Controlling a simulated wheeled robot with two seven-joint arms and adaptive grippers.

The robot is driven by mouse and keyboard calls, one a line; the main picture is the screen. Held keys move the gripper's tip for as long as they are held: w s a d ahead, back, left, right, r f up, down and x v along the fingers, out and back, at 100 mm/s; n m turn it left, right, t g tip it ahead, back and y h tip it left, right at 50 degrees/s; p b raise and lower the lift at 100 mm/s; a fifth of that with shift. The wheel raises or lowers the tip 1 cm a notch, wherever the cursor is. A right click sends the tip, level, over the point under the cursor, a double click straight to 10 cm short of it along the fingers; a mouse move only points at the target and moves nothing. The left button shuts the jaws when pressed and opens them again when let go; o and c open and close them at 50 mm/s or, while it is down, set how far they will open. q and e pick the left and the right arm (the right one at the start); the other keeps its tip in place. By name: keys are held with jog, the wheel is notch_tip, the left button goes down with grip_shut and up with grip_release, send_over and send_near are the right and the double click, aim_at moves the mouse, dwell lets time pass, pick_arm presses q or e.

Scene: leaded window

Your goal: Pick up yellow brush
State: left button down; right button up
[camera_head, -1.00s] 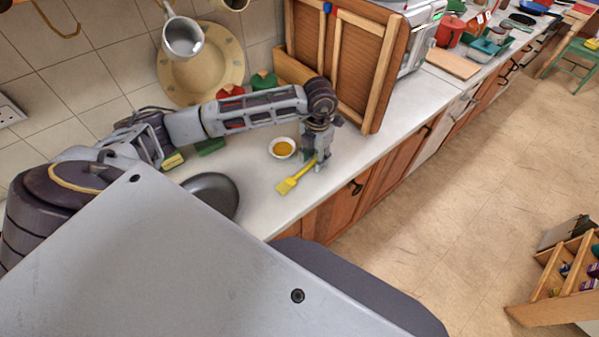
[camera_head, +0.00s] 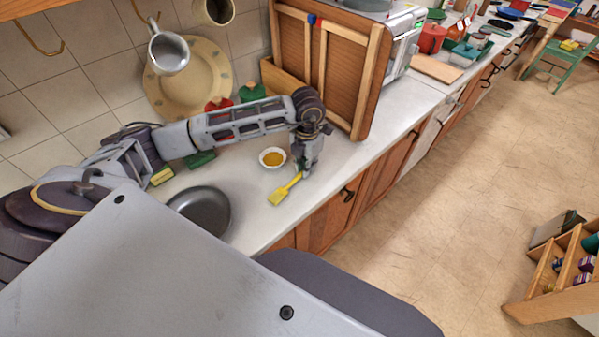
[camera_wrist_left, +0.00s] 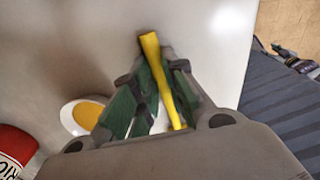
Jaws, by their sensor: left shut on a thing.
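The yellow brush (camera_head: 283,191) is at the front edge of the white counter in the head view, with its flat head pointing to the lower left. My left gripper (camera_head: 303,172) reaches down from above and is shut on the brush handle. In the left wrist view the yellow brush (camera_wrist_left: 160,75) runs between the green-padded fingers of my left gripper (camera_wrist_left: 155,90). I cannot tell whether the brush touches the counter. My right gripper is not in view.
A small white bowl (camera_head: 272,158) with amber contents stands just behind the gripper. A dark pan (camera_head: 203,209) lies to the left on the counter (camera_head: 250,228). A wooden rack (camera_head: 350,85) stands behind the arm.

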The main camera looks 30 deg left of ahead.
pick_arm(q)
notch_tip(320, 180, up, 10)
jog(key=b, duration=0.1)
dwell(0.7)
dwell(0.3)
